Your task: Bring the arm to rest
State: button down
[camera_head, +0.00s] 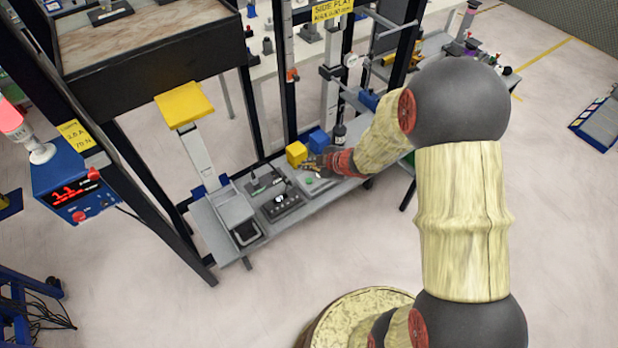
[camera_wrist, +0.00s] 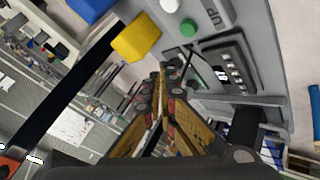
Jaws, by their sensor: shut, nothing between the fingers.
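My gripper (camera_head: 308,163) is at the end of my outstretched arm, over a low grey bench (camera_head: 208,222) with control boxes on it. In the wrist view my gripper (camera_wrist: 162,72) shows its fingers together, with nothing between them. A yellow block (camera_head: 296,154) is just beyond the fingertips, with a blue block (camera_head: 319,140) close behind it. The yellow block (camera_wrist: 136,37) also shows in the wrist view, left of the fingertips. A panel with a green button (camera_wrist: 189,28) lies right of the fingertips. Whether the fingers touch anything is unclear.
Black frame posts (camera_head: 255,110) rise behind the bench. A yellow-topped grey post (camera_head: 185,104) stands at its left. A blue power box (camera_head: 75,185) with a red display is at far left. The floor (camera_head: 190,310) in front is mostly clear.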

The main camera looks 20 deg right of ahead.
dwell(0.6)
jog(key=s+d+f+m+h, duration=0.1)
jog(key=d, duration=0.1)
jog(key=s+d+f+m+g+h, duration=0.1)
jog(key=d, duration=0.1)
jog(key=s+d+f+m+h, duration=0.1)
jog(key=d, duration=0.1)
jog(key=shift+d+f, duration=0.15)
jog(key=shift+f, duration=0.25)
jog(key=s+d+r+m+g+h, duration=0.35)
jog(key=s+d+r+m, duration=0.3)
jog(key=s, duration=0.25)
jog(key=s+a+r+m, duration=0.1)
jog(key=s+a+r, duration=0.3)
jog(key=r, duration=0.4)
jog(key=s+a+r+m+t+y, duration=0.1)
jog(key=s+a+r+m, duration=0.1)
jog(key=s+a+r, duration=0.2)
jog(key=s+a+r+m+t+y, duration=0.1)
jog(key=s+a+r, duration=0.3)
jog(key=s+r, duration=0.5)
notch_tip(320, 180, up, 4)
jog(key=shift+s+f+m+b, duration=0.1)
jog(key=shift+s+m+b, duration=0.2)
jog(key=shift+m, duration=0.45)
